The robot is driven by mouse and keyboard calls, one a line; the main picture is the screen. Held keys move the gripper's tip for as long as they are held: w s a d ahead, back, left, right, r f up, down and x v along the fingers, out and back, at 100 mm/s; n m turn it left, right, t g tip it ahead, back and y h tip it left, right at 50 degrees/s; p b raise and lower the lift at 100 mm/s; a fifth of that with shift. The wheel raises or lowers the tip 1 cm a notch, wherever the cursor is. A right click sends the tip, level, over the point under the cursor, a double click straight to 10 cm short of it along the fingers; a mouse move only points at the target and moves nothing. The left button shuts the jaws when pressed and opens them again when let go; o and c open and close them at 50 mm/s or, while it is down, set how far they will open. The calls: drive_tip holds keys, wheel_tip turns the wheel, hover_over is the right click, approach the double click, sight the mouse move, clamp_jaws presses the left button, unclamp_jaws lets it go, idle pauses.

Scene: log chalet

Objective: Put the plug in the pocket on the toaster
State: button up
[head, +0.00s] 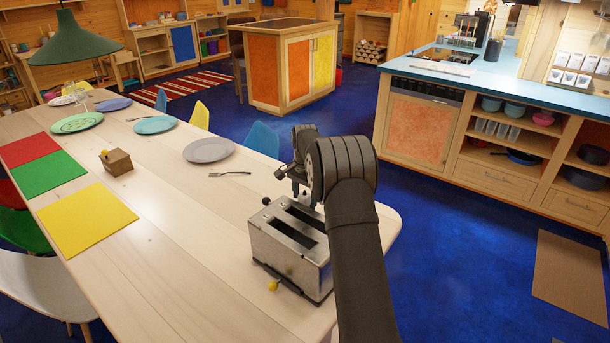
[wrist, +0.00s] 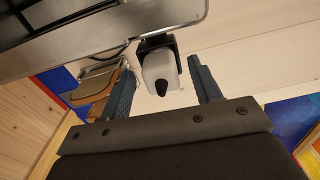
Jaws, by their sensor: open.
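The silver toaster (head: 290,254) stands on the table's near right end. Its metal side also fills the upper left of the wrist view (wrist: 75,28). A pale plug-like block with a black tip (wrist: 158,70) shows in the wrist view. A black bracket (wrist: 155,42), apparently the pocket, wraps its far end beside the toaster. The block looks seated in it, but the depth is hard to tell. My gripper (wrist: 164,70) is open, with one finger apart on each side of the block. In the head view my arm hides most of this spot.
Table left of the toaster is clear.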

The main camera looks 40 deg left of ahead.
sight(305, 195)
wheel_tip(305, 195, up, 16)
drive_tip(key=shift+r, duration=0.15)
idle(0.7)
wheel_tip(305, 195, down, 18)
drive_tip(key=shift+r, duration=0.4)
drive_tip(key=shift+r, duration=0.1)
